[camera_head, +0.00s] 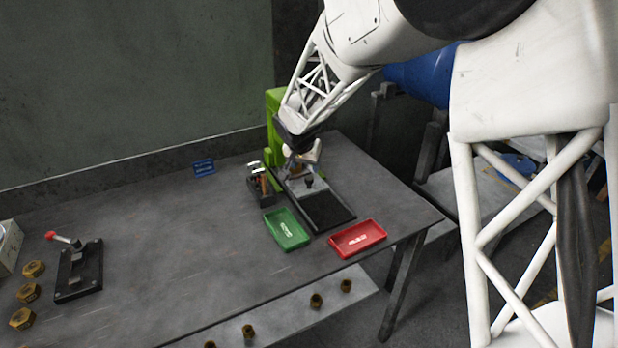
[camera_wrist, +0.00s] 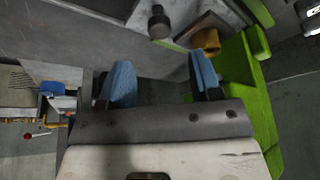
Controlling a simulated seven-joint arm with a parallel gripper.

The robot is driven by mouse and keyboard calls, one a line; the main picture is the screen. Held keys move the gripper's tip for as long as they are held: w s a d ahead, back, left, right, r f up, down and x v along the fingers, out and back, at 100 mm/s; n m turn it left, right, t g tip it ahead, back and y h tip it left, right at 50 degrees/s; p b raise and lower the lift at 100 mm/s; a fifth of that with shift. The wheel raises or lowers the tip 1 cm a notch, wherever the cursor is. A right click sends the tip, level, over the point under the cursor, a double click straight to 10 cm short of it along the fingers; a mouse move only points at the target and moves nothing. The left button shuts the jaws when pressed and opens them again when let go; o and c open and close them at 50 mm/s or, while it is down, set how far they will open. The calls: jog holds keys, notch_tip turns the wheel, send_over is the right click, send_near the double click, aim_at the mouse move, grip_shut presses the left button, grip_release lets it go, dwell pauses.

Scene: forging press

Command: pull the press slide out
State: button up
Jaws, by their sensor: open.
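The green press (camera_head: 273,103) stands at the back of the bench, partly hidden by my arm. Its slide, a light grey plate (camera_head: 318,187) with a black knob (camera_head: 309,181), lies over a black base (camera_head: 330,212). In the wrist view, the knob (camera_wrist: 160,22) stands on the slide plate (camera_wrist: 188,12) at the top. A brass nut (camera_wrist: 206,40) is beside the green frame (camera_wrist: 247,80). My gripper (camera_wrist: 161,78) is open with blue fingertips apart and nothing between them. In the head view, my gripper (camera_head: 301,160) is close to the press, behind the knob.
A green tray (camera_head: 287,229) and a red tray (camera_head: 357,238) sit near the base. A dark holder with tools (camera_head: 260,187) stands left of the press. A toggle clamp (camera_head: 78,265) and several brass nuts (camera_head: 27,292) are at the left. The middle bench is clear.

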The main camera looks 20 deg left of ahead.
aim_at(309, 178)
jog(key=shift+f, duration=0.1)
jog(key=shift+x, duration=3.75)
jog(key=shift+w, duration=0.1)
grip_shut()
